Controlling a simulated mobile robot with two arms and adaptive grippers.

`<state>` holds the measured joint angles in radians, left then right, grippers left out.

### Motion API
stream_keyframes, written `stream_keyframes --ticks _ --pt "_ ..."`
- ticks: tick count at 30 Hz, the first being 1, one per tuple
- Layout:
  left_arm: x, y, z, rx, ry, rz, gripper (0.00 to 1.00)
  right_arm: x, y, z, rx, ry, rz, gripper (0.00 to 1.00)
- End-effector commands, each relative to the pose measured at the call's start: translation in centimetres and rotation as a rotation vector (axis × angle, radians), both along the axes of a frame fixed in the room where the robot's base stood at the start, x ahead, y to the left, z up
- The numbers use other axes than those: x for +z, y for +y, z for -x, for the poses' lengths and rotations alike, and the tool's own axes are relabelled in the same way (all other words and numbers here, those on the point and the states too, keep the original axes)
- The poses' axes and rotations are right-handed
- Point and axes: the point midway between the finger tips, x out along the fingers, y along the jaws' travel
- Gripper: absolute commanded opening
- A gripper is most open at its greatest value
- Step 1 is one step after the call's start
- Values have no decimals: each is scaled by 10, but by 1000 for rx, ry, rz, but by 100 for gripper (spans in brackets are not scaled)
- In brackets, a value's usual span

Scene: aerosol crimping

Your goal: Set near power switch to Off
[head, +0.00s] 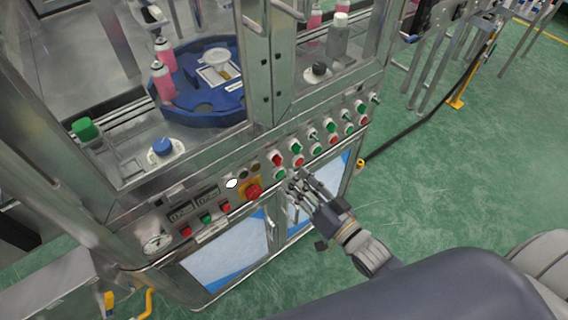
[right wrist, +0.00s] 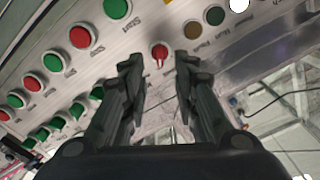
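The near power switch appears to be the red knob (head: 277,160) on the slanted metal control panel, at the near end of the button rows. In the right wrist view the red knob (right wrist: 160,52) has a narrow handle and sits between and beyond my fingertips. My right gripper (head: 296,182) is in front of the panel, just below and right of the knob in the head view. In the right wrist view my right gripper (right wrist: 159,68) is open, with nothing between its fingers. It seems apart from the knob. My left gripper is not in view.
A red emergency knob on a yellow plate (head: 252,191) is left of my right gripper. Several red and green buttons run along the panel, including a green button (head: 281,174) close by. Indicator lamps (head: 243,174) lie to the left. Green floor (head: 440,190) is free on the right.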

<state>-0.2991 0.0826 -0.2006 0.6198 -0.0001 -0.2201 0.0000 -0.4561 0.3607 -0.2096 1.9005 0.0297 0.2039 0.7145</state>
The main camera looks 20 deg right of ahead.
Motion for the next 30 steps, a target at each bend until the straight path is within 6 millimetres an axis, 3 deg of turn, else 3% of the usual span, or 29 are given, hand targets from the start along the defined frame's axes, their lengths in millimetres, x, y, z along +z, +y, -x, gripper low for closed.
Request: stream_keyframes --ticks 3,10,24,28,30 --pt "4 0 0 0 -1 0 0 2 7 -20 -1 -3 -2 28" --pt "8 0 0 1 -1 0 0 1 17 -47 -1 -1 1 28" --pt "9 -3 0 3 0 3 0 0 21 -58 0 1 0 28" --pt "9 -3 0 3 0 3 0 0 21 -57 0 1 0 0" --pt "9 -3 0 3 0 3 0 0 21 -57 0 1 0 0"
